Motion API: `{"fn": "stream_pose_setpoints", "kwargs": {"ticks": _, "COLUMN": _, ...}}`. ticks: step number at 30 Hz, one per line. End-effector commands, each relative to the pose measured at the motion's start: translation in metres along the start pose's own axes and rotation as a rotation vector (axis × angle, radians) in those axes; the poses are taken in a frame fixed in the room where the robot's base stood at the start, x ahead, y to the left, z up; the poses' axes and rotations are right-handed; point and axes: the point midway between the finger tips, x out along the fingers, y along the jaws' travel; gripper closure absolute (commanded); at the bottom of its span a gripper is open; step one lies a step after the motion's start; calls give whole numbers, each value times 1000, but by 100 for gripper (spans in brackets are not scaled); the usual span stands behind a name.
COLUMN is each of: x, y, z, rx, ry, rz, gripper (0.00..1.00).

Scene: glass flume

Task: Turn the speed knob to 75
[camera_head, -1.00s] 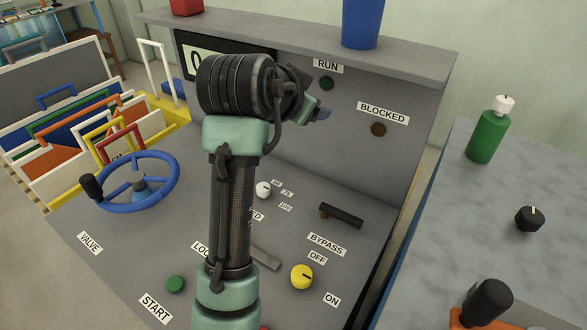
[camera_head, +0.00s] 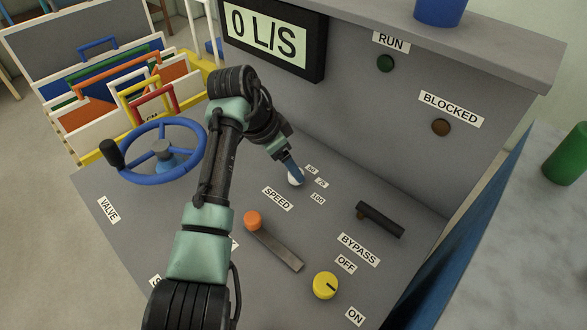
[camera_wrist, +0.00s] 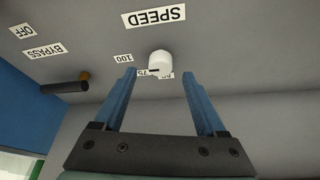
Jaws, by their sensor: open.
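The speed knob (camera_head: 296,180) is small, round and white, on the grey sloping panel above the SPEED label (camera_head: 277,199). Number labels 50, 75 and 100 (camera_head: 318,198) lie beside it. My gripper (camera_head: 290,166) is over the knob, its blue fingers partly covering it. In the wrist view the white knob (camera_wrist: 160,62) shows between and just beyond the two open fingertips (camera_wrist: 158,75); I cannot tell if they touch it. A dark line on the knob lies on the side of the 75 label (camera_wrist: 144,73); its exact reading is unclear.
A display (camera_head: 270,35) reads 0 L/S. A dark bypass handle (camera_head: 380,219), a yellow knob (camera_head: 325,286), an orange-tipped lever (camera_head: 253,221) and a blue valve wheel (camera_head: 186,174) surround the knob. The panel's upright back wall rises behind it.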

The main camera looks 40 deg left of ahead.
Motion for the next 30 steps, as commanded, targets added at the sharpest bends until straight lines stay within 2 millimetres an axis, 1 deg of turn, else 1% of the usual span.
{"fn": "stream_pose_setpoints", "kwargs": {"ticks": 1, "x": 9, "y": 1, "z": 1, "rx": 0, "ry": -3, "rz": 3, "gripper": 26}}
{"fn": "stream_pose_setpoints", "kwargs": {"ticks": 3, "x": 19, "y": 1, "z": 1, "rx": -1, "ry": -2, "rz": 2, "gripper": 26}}
{"fn": "stream_pose_setpoints", "kwargs": {"ticks": 6, "x": 29, "y": 0, "z": 0, "rx": -1, "ry": -1, "rz": 1, "gripper": 26}}
{"fn": "stream_pose_setpoints", "kwargs": {"ticks": 11, "x": 36, "y": 0, "z": 0, "rx": 0, "ry": 0, "rz": 0, "gripper": 26}}
{"fn": "stream_pose_setpoints", "kwargs": {"ticks": 18, "x": 36, "y": 0, "z": 0, "rx": 0, "ry": 0, "rz": 0, "gripper": 26}}
{"fn": "stream_pose_setpoints", "kwargs": {"ticks": 23, "x": 36, "y": 0, "z": 0, "rx": -1, "ry": 0, "rz": -1, "gripper": 55}}
{"fn": "stream_pose_setpoints", "kwargs": {"ticks": 24, "x": 36, "y": 0, "z": 0, "rx": -1, "ry": 0, "rz": -1, "gripper": 62}}
{"fn": "stream_pose_setpoints", "kwargs": {"ticks": 26, "x": 36, "y": 0, "z": 0, "rx": -1, "ry": 0, "rz": -1, "gripper": 73}}
{"fn": "stream_pose_setpoints", "kwargs": {"ticks": 30, "x": 36, "y": 0, "z": 0, "rx": -1, "ry": 1, "rz": -1, "gripper": 98}}
